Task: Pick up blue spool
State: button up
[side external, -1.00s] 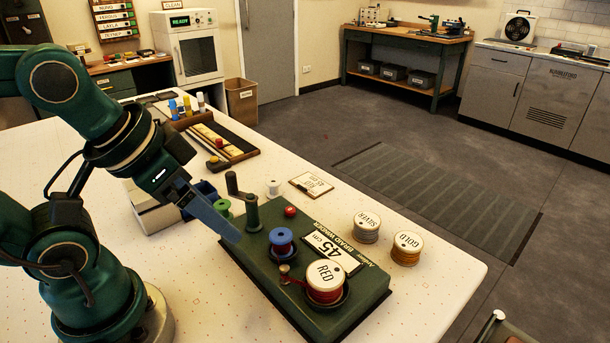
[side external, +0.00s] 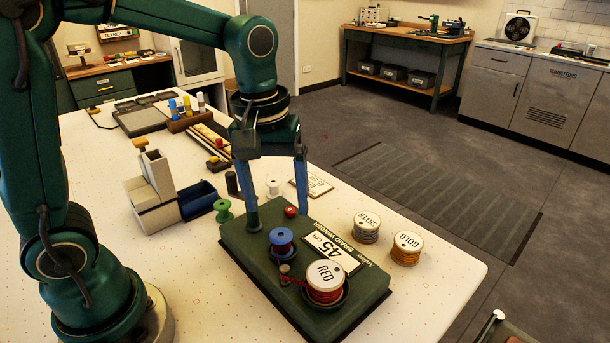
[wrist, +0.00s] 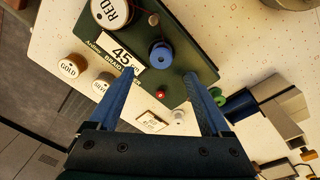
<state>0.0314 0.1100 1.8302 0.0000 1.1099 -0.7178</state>
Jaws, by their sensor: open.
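The blue spool (side external: 282,241), with dark red thread on it, stands upright on the green braid winder (side external: 247,254), next to the larger RED spool (side external: 325,280). My gripper (side external: 278,205) is open and empty, pointing down over the back part of the winder, behind the blue spool. In the wrist view the blue spool (wrist: 162,54) lies beyond the fingertips, between their lines. My gripper's two blue fingers (wrist: 158,75) are wide apart there. Nothing covers the blue spool in either view.
The SILVER (side external: 366,228) and GOLD (side external: 406,248) spools stand right of the winder. A red button (side external: 291,211) is on the winder, and a green spool (side external: 223,210) stands to its left.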

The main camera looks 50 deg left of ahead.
aim_at(281, 235)
jog(key=shift+w+d+f+g, duration=0.1)
jog(key=shift+w+f+g, duration=0.1)
jog(key=shift+f, duration=0.35)
jog(key=shift+w+f+g, duration=0.1)
jog(key=shift+f+g, duration=0.1)
jog(key=shift+f, duration=0.35)
jog(key=shift+s+f, duration=0.15)
jog(key=shift+f, duration=2.65)
grip_shut()
notch_tip(281, 235, up, 9)
jog(key=shift+r, duration=0.2)
jog(key=a+r+m, duration=0.2)
jog(key=a+m, duration=0.3)
jog(key=m, duration=0.2)
jog(key=d+n, duration=0.1)
jog(key=n, duration=0.1)
jog(key=d+f+n, duration=0.1)
jog(key=d+n, duration=0.2)
jog(key=n, duration=0.2)
jog(key=shift+d+f, duration=0.15)
jog(key=shift+d, duration=0.4)
